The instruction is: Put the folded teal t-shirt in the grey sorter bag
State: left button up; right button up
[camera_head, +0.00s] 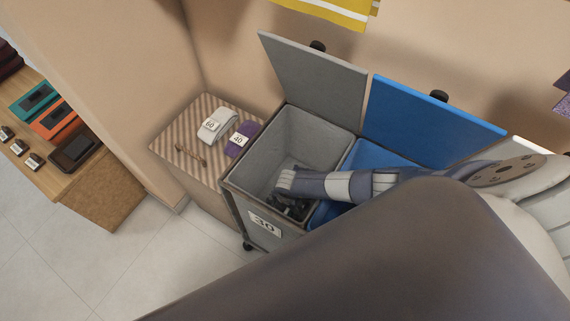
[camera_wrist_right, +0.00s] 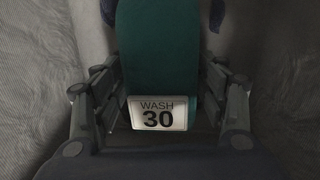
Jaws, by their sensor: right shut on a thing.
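The folded teal t-shirt (camera_wrist_right: 160,62) shows in the right wrist view, with a white tag (camera_wrist_right: 158,114) reading "WASH 30". It lies between the two fingers of my right gripper (camera_wrist_right: 161,85), which is shut on it. In the head view my right gripper (camera_head: 290,204) is down inside the grey sorter bag (camera_head: 318,138), near its front side. The shirt itself is hidden there. The pale woven bag walls rise on both sides in the wrist view. The bag's front carries a label "30" (camera_head: 264,224), and its grey lid (camera_head: 314,80) stands open. My left gripper is not in view.
A blue bag (camera_head: 368,154) with an open blue lid (camera_head: 428,110) adjoins on the right. A striped hamper (camera_head: 180,140) on the left bears a white folded cloth (camera_head: 217,126) and a purple one (camera_head: 243,139). A wooden table (camera_head: 62,177) stands far left.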

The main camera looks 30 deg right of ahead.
jog(key=shift+f, duration=0.35)
jog(key=o, duration=1.2)
jog(key=shift+r, duration=0.5)
jog(key=r+p, duration=0.1)
jog(key=r, duration=0.2)
jog(key=s+r+p, duration=0.1)
jog(key=r, duration=0.3)
jog(key=r+p, duration=0.2)
jog(key=r, duration=0.2)
jog(key=shift+s+a, duration=0.15)
jog(key=shift+s, duration=0.2)
jog(key=shift+r, duration=0.55)
